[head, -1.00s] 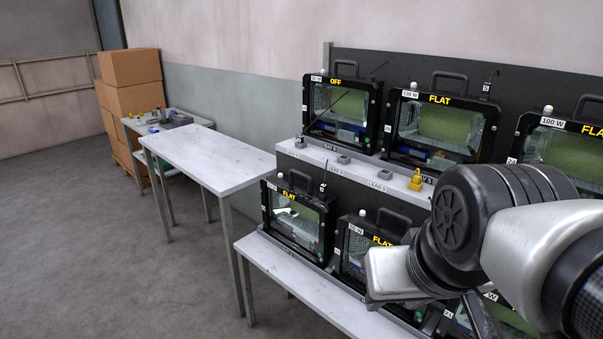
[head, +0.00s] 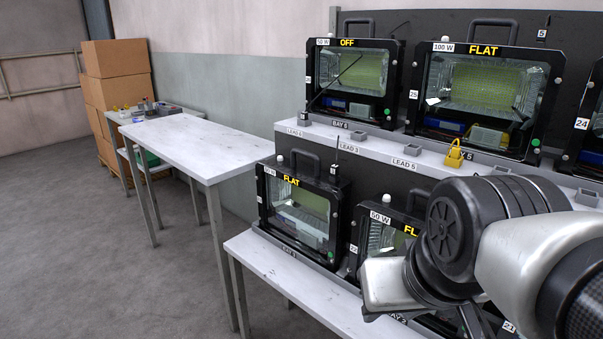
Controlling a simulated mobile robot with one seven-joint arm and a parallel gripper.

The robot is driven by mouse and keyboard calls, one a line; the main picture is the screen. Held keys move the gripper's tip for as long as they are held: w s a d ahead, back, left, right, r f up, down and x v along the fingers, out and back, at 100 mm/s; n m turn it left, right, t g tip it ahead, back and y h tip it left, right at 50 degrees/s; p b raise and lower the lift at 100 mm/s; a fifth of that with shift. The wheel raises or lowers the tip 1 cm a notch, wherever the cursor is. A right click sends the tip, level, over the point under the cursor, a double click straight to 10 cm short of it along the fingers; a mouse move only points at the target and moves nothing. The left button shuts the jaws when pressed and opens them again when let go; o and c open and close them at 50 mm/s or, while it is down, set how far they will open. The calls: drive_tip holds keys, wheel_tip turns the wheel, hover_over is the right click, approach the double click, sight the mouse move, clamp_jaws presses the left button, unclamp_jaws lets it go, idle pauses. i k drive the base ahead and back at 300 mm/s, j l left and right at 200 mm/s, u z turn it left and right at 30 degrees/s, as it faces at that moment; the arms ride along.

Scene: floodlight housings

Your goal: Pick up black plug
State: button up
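I cannot make out a black plug for certain. On the far small table (head: 117,116) are several small dark, grey and blue items, too small to tell apart. My arm reaches in from the right, in front of the lower floodlights. My gripper's fingertips do not show; the arm hides part of the shelves.
Floodlight housings stand on two levels, one marked OFF (head: 351,85) and others marked FLAT (head: 480,97). A yellow padlock (head: 454,154) is on the upper ledge. A long bare table (head: 195,147) stands left of the rack, stacked cardboard boxes (head: 118,75) behind. The floor at left is clear.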

sight(334, 170)
drive_tip(key=j+z, duration=0.1)
drive_tip(key=z, duration=0.5)
drive_tip(key=i+j+z, duration=0.1)
drive_tip(key=j+z, duration=0.25)
drive_tip(key=j, duration=0.15)
drive_tip(key=j+z, duration=0.4)
drive_tip(key=j, duration=0.15)
drive_tip(key=i, duration=0.05)
